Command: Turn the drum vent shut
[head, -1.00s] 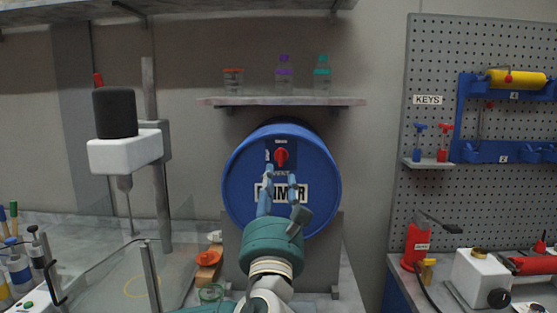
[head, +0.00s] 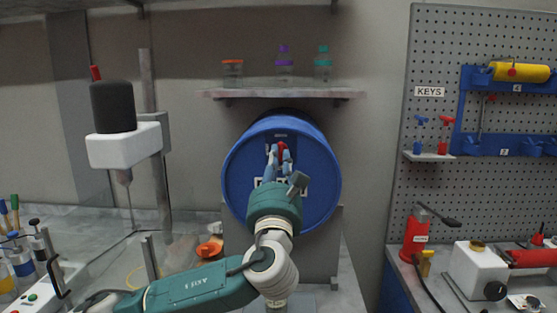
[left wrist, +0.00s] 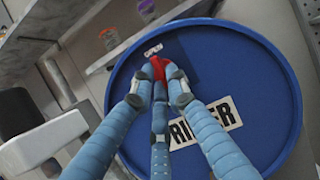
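The blue drum (head: 325,180) lies on its side under the shelf, its round end facing me, with a partly hidden white label reading "PRIMER" (left wrist: 222,112). The drum vent is a small red knob (head: 282,147) on the upper part of that end. It shows in the left wrist view (left wrist: 156,66), below a small label reading "OPEN" (left wrist: 152,50). My left gripper (head: 278,156) is at the knob, its blue fingers drawn together on either side of it and appearing to grip it. The fingers hide most of the knob, so its exact angle is unclear. My right gripper is not in view.
A shelf (head: 285,94) with an orange-lidded jar, a purple bottle and a teal bottle is above the drum. A stirrer (head: 125,150) stands at left. A pegboard (head: 425,60) and a bench with a red tool (head: 416,238) are at right.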

